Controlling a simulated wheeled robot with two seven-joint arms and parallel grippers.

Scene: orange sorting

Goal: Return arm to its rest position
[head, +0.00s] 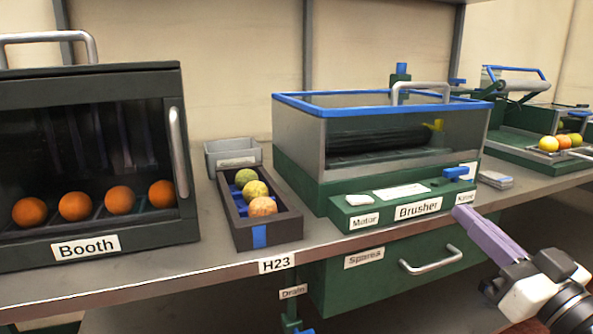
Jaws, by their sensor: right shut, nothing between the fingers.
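My right gripper (466,216) comes in from the lower right with purple fingers. It is shut and empty, in front of the right end of the brusher's front panel. My left gripper is not in view. Several oranges (75,206) sit in a row inside the dark booth (90,262) on the left. A dark tray (271,238) in the middle holds a green, a yellow and a pale orange fruit (263,206) in a line.
The green brusher (397,207) with blue trim stands right of the tray, above a drawer (392,275) with a handle. A grey bin (229,152) stands behind the tray. More fruit (549,144) lies on a green machine at far right. The bench's front strip (200,279) is clear.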

